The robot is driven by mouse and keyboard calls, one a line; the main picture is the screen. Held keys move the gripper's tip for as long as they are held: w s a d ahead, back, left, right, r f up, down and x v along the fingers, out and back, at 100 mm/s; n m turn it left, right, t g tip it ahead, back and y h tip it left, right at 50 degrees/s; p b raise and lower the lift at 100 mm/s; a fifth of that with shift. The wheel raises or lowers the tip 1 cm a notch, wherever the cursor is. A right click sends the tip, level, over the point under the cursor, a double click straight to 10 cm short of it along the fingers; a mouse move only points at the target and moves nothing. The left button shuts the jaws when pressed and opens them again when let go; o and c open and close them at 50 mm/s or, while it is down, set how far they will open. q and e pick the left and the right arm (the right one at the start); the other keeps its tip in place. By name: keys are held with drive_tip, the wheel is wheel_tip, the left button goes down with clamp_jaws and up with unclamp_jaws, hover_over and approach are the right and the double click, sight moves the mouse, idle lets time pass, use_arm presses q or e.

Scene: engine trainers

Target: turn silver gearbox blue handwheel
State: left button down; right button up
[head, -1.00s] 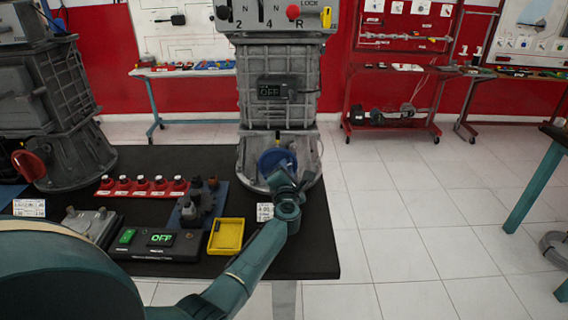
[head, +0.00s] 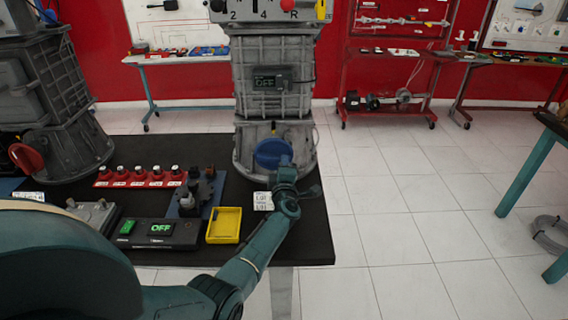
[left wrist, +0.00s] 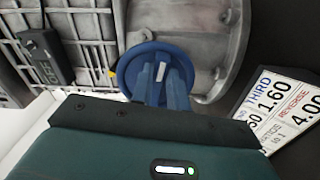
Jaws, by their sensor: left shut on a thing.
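The silver gearbox (head: 274,95) stands upright on the black table. Its blue handwheel (head: 272,152) is on the lower front of the housing; in the left wrist view the handwheel (left wrist: 149,58) is a round blue disc with a pale mark. My left gripper (head: 284,170) is at the lower right part of the handwheel. In the left wrist view its two blue fingers (left wrist: 163,85) lie over the disc and are shut on it. The fingers hide the lower part of the wheel. My right gripper is not in view.
A label card (head: 263,201) lies near my arm. A second gearbox (head: 55,90) with a red handwheel stands at far left.

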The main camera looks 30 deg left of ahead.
use_arm(q)
drive_tip(key=shift+f+m, duration=0.2)
drive_tip(key=shift+m, duration=0.3)
drive_tip(key=c, duration=1.4)
unclamp_jaws()
drive_tip(key=shift+o, duration=0.2)
